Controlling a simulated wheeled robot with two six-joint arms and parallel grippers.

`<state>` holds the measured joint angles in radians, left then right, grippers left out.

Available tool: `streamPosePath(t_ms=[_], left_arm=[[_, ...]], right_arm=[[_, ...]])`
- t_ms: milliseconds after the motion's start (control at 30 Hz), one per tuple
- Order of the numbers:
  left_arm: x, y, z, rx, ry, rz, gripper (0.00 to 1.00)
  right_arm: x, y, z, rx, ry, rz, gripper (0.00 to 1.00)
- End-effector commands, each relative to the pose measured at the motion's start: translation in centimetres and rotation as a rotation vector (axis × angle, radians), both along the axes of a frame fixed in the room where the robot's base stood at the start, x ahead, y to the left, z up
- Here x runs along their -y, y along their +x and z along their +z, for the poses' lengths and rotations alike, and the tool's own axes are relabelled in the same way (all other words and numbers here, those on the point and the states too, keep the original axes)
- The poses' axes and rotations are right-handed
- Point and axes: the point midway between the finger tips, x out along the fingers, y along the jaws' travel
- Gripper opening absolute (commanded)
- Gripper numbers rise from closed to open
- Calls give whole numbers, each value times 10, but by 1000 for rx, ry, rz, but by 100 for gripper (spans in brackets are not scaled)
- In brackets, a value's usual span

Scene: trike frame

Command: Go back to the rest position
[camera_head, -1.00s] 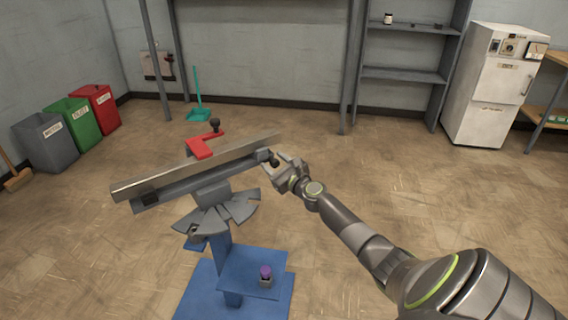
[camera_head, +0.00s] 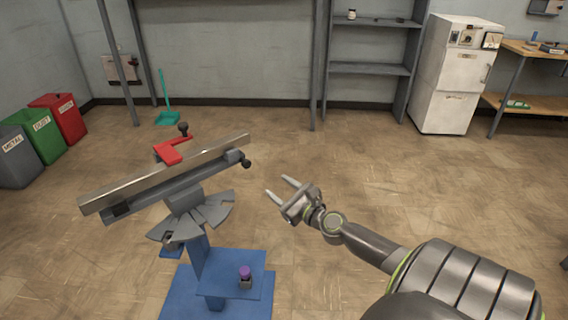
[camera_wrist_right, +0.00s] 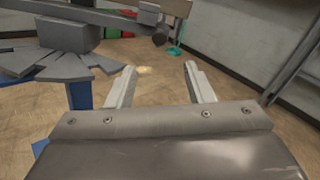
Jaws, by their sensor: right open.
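My right gripper (camera_head: 279,189) is open and empty, to the right of the fixture and apart from it. In the right wrist view its two fingers (camera_wrist_right: 158,75) are spread with only floor between them. The fixture has a long metal bar (camera_head: 165,172) with a red clamp piece (camera_head: 171,151) on top and a dark knob (camera_head: 246,162) at its right end. It stands on a blue pedestal (camera_head: 219,285) with grey fan-shaped plates (camera_head: 207,212). My left gripper is not in view.
A small purple-topped item (camera_head: 245,275) sits on the pedestal's blue shelf. Grey, green (camera_head: 42,135) and red bins stand at the left wall. A grey shelf (camera_head: 370,68) and a white cabinet (camera_head: 455,75) stand at the back. The floor around my right gripper is clear.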

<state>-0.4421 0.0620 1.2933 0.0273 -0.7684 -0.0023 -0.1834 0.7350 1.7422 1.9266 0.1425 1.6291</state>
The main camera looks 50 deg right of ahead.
Motion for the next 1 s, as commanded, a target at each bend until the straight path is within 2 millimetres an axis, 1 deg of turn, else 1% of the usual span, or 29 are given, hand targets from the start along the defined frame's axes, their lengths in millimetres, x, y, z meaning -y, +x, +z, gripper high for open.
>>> streamPosePath(t_ms=[100, 200, 800, 867, 933, 967, 1000], left_arm=[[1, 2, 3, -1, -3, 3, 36], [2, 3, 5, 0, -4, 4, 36], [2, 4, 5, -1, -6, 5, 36], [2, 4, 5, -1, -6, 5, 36], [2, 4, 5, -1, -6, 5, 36], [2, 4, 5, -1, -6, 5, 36], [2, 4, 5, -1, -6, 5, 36]], right_arm=[[-1, -9, -1, -1, 0, 2, 48], [-1, -11, 0, 1, 0, 1, 48], [-2, -12, -1, -2, -7, 3, 48], [-4, -13, -7, -13, -37, 8, 48], [-8, -17, -21, -40, -119, 22, 48], [-11, -20, -29, -57, -170, 33, 48], [-16, -24, -43, -84, -250, 51, 48]])
